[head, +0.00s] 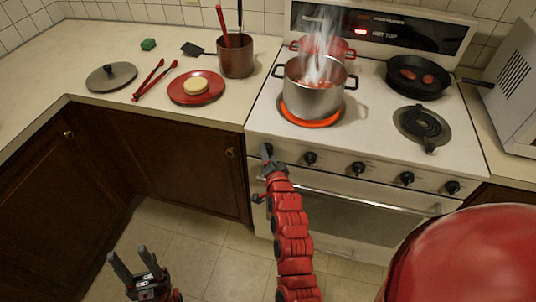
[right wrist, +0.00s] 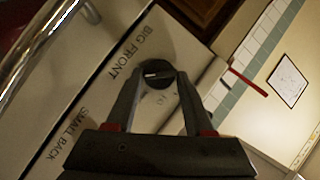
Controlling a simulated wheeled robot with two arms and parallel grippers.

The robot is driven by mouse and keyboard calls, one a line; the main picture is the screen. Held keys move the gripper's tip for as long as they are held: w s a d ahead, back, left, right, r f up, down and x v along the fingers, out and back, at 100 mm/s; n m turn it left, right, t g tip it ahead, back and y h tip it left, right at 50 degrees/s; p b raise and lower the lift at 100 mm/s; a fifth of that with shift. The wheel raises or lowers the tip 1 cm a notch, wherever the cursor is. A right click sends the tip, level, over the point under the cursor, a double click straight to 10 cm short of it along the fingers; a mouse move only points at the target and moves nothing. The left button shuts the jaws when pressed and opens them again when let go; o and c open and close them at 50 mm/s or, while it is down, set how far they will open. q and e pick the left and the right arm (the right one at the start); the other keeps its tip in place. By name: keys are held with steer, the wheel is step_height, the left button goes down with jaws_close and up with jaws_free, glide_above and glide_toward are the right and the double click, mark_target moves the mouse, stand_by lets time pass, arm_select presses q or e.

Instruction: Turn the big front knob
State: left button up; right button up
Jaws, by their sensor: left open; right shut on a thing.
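The big front knob (right wrist: 157,75) is black and round with a pale mark, beside the printed words "BIG FRONT" in the right wrist view. My right gripper (right wrist: 160,85) is shut on it, one finger on each side. In the head view my right gripper (head: 267,153) is at the far left end of the stove's knob row and largely hides this knob. My left gripper (head: 134,264) is open and empty, low over the floor and away from the stove. A steaming steel pot (head: 314,99) stands on the glowing front left burner (head: 312,122).
Several other knobs, such as one black knob (head: 310,158), line the white stove front above the oven handle (head: 350,198). A black pan (head: 418,92) and red pot (head: 338,47) are at the back. The left counter (head: 70,50) holds a red plate (head: 197,101) and red tongs (head: 150,80).

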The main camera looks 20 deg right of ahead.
steer(key=shift+f, duration=0.1)
jaws_close()
steer(key=shift+w+a+r+n+g+h+b, duration=0.15)
steer(key=shift+n+g+h+b, duration=0.55)
steer(key=shift+n+g+h, duration=0.8)
steer(key=shift+w+a+r+n+g+h+b, duration=0.25)
steer(key=shift+n+g+h+b, duration=0.6)
steer(key=shift+n, duration=1.25)
steer(key=shift+w+a+f+n+g+h+b, duration=0.1)
steer(key=shift+a+n+g+h+b, duration=0.15)
steer(key=shift+n+g+h+b, duration=0.95)
steer(key=shift+n+h+p, duration=0.25)
steer(key=shift+n+p, duration=0.35)
steer(key=shift+n, duration=0.1)
